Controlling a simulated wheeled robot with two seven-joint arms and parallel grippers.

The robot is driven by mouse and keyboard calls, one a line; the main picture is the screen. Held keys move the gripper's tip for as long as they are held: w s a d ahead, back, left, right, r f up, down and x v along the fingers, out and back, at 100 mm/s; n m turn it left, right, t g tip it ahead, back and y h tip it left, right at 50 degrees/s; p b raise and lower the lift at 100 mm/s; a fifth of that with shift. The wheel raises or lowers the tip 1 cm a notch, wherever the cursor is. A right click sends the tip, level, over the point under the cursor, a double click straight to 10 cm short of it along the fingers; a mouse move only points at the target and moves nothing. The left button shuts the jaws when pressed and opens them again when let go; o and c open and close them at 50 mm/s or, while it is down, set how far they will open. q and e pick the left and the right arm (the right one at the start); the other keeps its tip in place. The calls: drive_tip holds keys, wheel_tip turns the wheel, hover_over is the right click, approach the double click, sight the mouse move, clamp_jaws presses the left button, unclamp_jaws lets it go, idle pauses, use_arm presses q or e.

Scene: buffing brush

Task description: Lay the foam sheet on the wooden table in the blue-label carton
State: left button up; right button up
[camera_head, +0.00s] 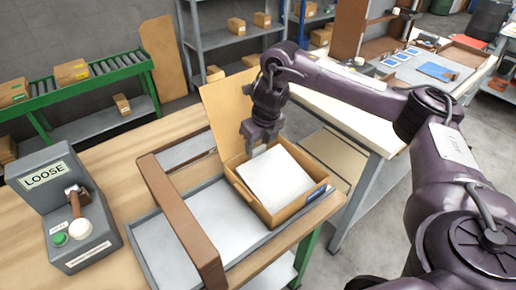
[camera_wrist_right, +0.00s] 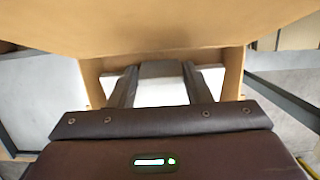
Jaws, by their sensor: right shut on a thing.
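The white foam sheet (camera_head: 275,178) is inside the open cardboard carton (camera_head: 245,195), filling most of its opening. The carton has a blue label (camera_head: 317,193) on its near right side and a raised flap at the back. My right gripper (camera_head: 257,148) reaches down at the carton's back edge and is shut on the sheet's far edge. In the right wrist view the two fingers (camera_wrist_right: 160,75) hold the white sheet (camera_wrist_right: 150,97) between the carton walls. Whether the sheet lies flat on the carton's bottom is hidden. My left gripper is out of view.
The carton stands on a grey tray (camera_head: 190,262) on the wooden table (camera_head: 120,170). A brown frame (camera_head: 180,220) arches over the tray, left of the carton. A grey box marked LOOSE (camera_head: 62,205) stands at left. A conveyor (camera_head: 75,88) and shelves are behind.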

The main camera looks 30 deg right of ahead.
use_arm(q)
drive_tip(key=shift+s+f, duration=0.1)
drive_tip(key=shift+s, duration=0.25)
use_arm(e)
drive_tip(key=shift+f, duration=0.1)
drive_tip(key=o, duration=1.2)
drive_tip(key=shift+f, duration=0.1)
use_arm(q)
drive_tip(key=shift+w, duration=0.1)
use_arm(e)
drive_tip(key=shift+r+p, duration=0.3)
drive_tip(key=shift+r, duration=0.1)
use_arm(q)
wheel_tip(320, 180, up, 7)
drive_tip(key=p, duration=0.6)
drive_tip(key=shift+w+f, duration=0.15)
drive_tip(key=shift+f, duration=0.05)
use_arm(e)
drive_tip(key=v, duration=1.1)
drive_tip(key=shift+s+r, duration=0.15)
drive_tip(key=shift+r, duration=0.05)
